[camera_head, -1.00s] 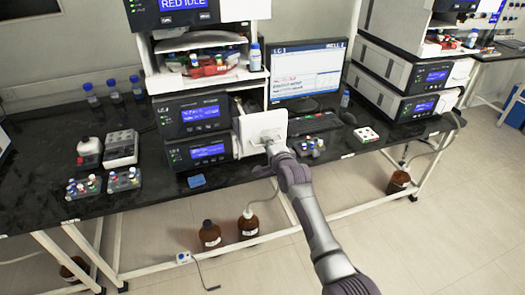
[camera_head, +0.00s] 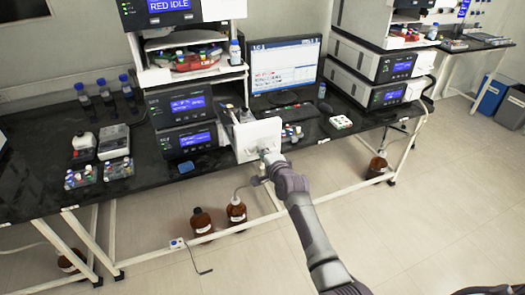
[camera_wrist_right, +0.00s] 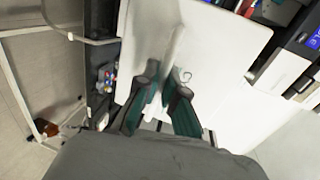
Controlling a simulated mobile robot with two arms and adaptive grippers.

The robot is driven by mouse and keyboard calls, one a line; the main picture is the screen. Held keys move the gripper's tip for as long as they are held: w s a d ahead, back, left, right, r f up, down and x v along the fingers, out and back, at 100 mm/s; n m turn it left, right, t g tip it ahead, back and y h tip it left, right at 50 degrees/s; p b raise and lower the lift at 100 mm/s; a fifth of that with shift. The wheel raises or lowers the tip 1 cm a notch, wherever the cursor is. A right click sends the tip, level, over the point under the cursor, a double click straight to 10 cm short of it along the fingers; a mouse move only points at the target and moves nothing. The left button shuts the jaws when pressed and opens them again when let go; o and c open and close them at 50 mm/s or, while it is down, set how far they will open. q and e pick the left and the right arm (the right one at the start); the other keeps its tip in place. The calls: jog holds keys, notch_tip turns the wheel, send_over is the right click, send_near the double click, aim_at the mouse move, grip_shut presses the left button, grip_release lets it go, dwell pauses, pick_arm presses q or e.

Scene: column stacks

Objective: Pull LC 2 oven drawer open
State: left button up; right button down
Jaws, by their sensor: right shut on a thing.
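The LC 2 oven drawer has a white square front panel (camera_head: 258,141), which stands out from the instrument stack. Part of the drawer's inside shows behind the panel. My right gripper (camera_head: 266,154) is at the front of this panel, shut on its handle. In the right wrist view the white panel (camera_wrist_right: 215,45) fills much of the picture. The two green-and-dark fingers of the right gripper (camera_wrist_right: 165,103) are around a white handle bar (camera_wrist_right: 172,55) there. My left gripper is not in view.
Brown bottles (camera_head: 236,211) stand on the floor below. The floor in front of the bench is largely clear.

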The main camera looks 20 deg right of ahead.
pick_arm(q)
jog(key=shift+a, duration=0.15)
pick_arm(e)
jog(key=shift+w, duration=0.1)
jog(key=c, duration=1.3)
grip_release()
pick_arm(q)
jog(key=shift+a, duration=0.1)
pick_arm(e)
jog(key=v, duration=1.2)
